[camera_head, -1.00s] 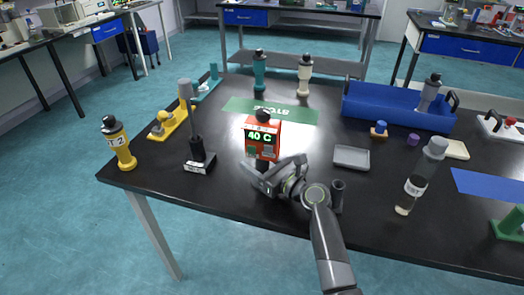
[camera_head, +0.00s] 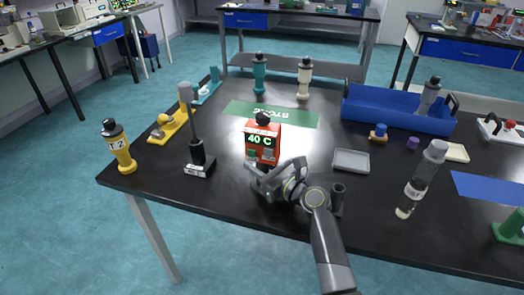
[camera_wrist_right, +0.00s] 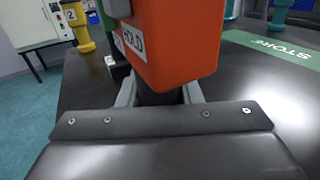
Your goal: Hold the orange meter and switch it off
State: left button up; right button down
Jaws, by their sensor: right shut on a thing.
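The orange meter (camera_head: 263,138) stands upright near the front middle of the black table, its display reading "40 C" in green, with a black knob on top. Two small button-like patches show below the display. My right gripper (camera_head: 255,170) is at the meter's lower part. In the right wrist view the meter (camera_wrist_right: 178,40) fills the top middle, with a "HOLD" label on its side. The right gripper's fingers (camera_wrist_right: 160,95) are on both sides of its dark lower part, shut on it. My left gripper is not in view.
A dark stand with a grey-topped rod (camera_head: 198,150) is left of the meter. A green mat (camera_head: 290,115) lies behind it. A grey tray (camera_head: 351,161) and a clear bottle (camera_head: 421,180) are to the right. A blue crate (camera_head: 390,114) stands behind.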

dwell(0.8)
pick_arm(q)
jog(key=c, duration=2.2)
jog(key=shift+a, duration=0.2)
